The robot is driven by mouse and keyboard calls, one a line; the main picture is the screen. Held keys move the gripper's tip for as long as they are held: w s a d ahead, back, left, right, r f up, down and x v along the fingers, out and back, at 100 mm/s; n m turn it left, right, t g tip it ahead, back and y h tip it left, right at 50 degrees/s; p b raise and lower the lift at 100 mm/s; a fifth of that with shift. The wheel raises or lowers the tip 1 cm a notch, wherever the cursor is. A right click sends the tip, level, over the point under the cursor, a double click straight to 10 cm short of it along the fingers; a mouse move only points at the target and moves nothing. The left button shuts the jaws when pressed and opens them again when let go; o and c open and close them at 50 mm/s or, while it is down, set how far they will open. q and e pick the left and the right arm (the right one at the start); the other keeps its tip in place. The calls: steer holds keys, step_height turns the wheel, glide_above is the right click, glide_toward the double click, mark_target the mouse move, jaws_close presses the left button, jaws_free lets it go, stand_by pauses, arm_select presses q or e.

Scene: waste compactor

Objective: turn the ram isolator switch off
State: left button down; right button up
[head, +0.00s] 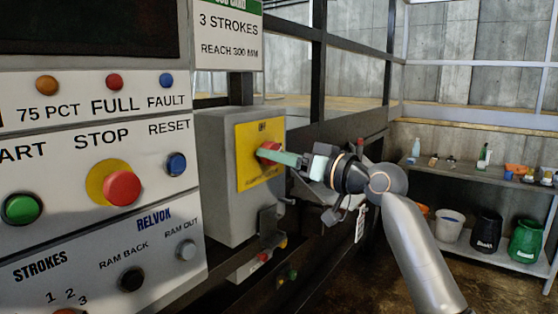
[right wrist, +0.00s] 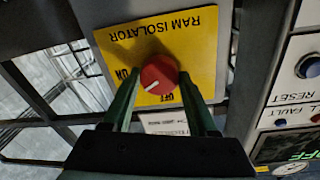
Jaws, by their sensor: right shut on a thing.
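The ram isolator switch is a red round knob (right wrist: 158,74) on a yellow plate (right wrist: 190,45), which reads upside down in the right wrist view. A white mark on the knob points to the lower left there, between the ON label at the left and the OFF label below. In the head view the yellow plate (head: 247,140) is on a grey box, and the red knob (head: 268,148) is partly hidden. My right gripper (right wrist: 159,82) is shut on the knob, with one green finger on each side. It also shows in the head view (head: 275,154). My left gripper is out of view.
The grey box (head: 222,185) stands beside a control panel with a red stop button (head: 122,188) and a green button (head: 21,208). A tag (head: 361,224) hangs near my wrist. A shelf (head: 480,170) with bottles and buckets is at the far right.

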steer(key=n+b, duration=0.1)
steer(key=n, duration=0.5)
steer(key=n+y+b, duration=0.1)
steer(key=n+b, duration=0.1)
steer(key=n, duration=0.4)
steer(key=shift+n+g, duration=0.3)
steer(key=shift+n, duration=0.1)
steer(key=shift+b, duration=0.3)
steer(key=o, duration=1.4)
steer(key=b+v, duration=0.2)
steer(key=v, duration=1)
steer(key=shift+d+f+b, duration=0.15)
steer(key=shift+d+b, duration=0.15)
steer(key=shift+b, duration=0.1)
